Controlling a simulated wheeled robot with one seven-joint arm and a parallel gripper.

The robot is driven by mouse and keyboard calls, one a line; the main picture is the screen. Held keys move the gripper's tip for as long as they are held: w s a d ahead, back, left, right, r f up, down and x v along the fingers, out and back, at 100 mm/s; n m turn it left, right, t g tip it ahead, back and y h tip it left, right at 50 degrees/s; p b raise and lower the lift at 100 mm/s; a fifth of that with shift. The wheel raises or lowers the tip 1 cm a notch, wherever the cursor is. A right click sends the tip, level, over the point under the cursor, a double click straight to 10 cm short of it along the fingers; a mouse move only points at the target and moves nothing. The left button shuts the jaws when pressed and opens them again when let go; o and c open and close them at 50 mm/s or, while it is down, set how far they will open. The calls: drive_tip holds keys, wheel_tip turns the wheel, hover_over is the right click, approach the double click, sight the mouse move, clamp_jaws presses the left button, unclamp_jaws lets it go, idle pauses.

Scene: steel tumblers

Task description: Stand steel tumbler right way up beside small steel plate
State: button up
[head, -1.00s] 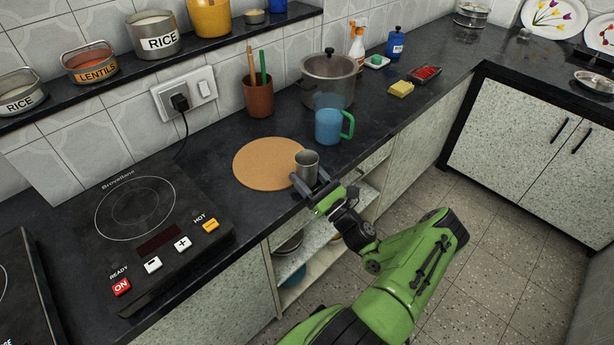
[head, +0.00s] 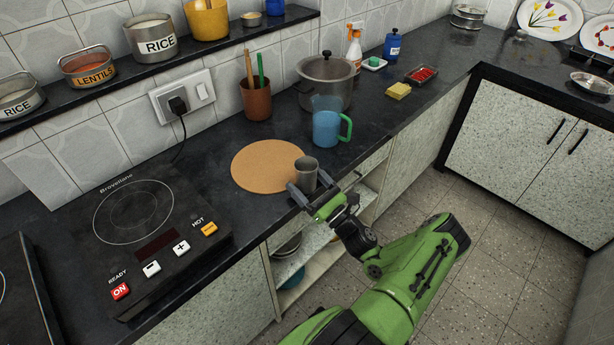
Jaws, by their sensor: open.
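The steel tumbler (head: 306,174) stands upright on the dark counter, by the right edge of a round cork mat. Its upper end looks like an open mouth, but its inside is too small to see clearly. My gripper (head: 322,186) is open at the counter's front edge, close in front of the tumbler. One finger is to the left of the tumbler and the other to its right, apart from it. A small round steel plate (head: 594,84) lies on the far right counter; I cannot tell what is on it.
The cork mat (head: 262,165) lies left of the tumbler. A blue mug with a green handle (head: 326,128) and a steel pot (head: 326,80) stand behind it. The induction hob (head: 135,235) is at left. An open shelf (head: 300,262) is below the counter.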

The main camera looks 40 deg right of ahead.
drive_tip(key=v, duration=1)
drive_tip(key=shift+o, duration=0.4)
drive_tip(key=shift+s+d+r, duration=0.25)
drive_tip(key=shift+s, duration=0.15)
drive_tip(key=g+p, duration=0.2)
approach(299, 164)
drive_tip(key=s+d+r, duration=0.1)
drive_tip(key=s+d, duration=0.2)
drive_tip(key=s, duration=0.1)
wheel_tip(299, 164, up, 6)
drive_tip(key=s+a+g+p, duration=0.2)
drive_tip(key=a+g+p, duration=0.1)
drive_tip(key=g, duration=0.3)
drive_tip(key=b+x, duration=0.2)
drive_tip(key=x, duration=0.3)
drive_tip(key=b+x, duration=0.2)
drive_tip(key=x, duration=0.3)
drive_tip(key=b+x, duration=0.2)
drive_tip(key=x, duration=0.4)
drive_tip(key=shift+d+f+b, duration=0.1)
drive_tip(key=shift+d+b, duration=0.2)
drive_tip(key=shift+s, duration=0.1)
drive_tip(key=c, duration=1.1)
wheel_tip(299, 164, up, 10)
drive_tip(key=p, duration=0.5)
drive_tip(key=shift+p, duration=0.3)
drive_tip(key=shift+c, duration=0.3)
